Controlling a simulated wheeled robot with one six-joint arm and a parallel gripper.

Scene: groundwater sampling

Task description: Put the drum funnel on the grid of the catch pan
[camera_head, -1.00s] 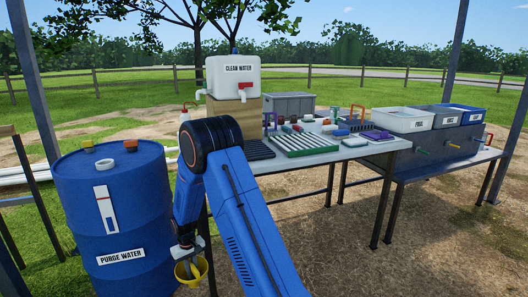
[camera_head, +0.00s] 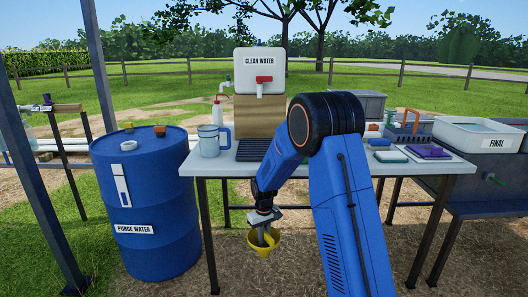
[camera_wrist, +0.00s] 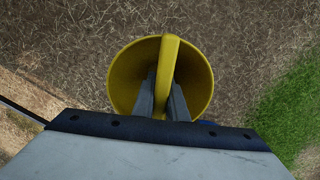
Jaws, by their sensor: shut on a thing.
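The yellow drum funnel (camera_head: 257,250) hangs from my gripper (camera_head: 265,237) in front of the table, over the ground. In the wrist view, the funnel (camera_wrist: 123,82) has a round open bowl with a yellow strip or handle across its middle. My gripper (camera_wrist: 163,98) is shut on that strip, one finger on each side. A dark ribbed tray (camera_head: 251,150) lies on the table below the clean water container, partly hidden by my arm. I cannot tell whether it is the catch pan's grid.
The blue purge water drum (camera_head: 150,205) stands left of the table (camera_head: 225,167). A jug (camera_head: 209,140) and a red-capped bottle (camera_head: 217,110) are on the table's left end. The clean water container (camera_head: 259,75) is behind. Several small items and a grey bin crowd the right side.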

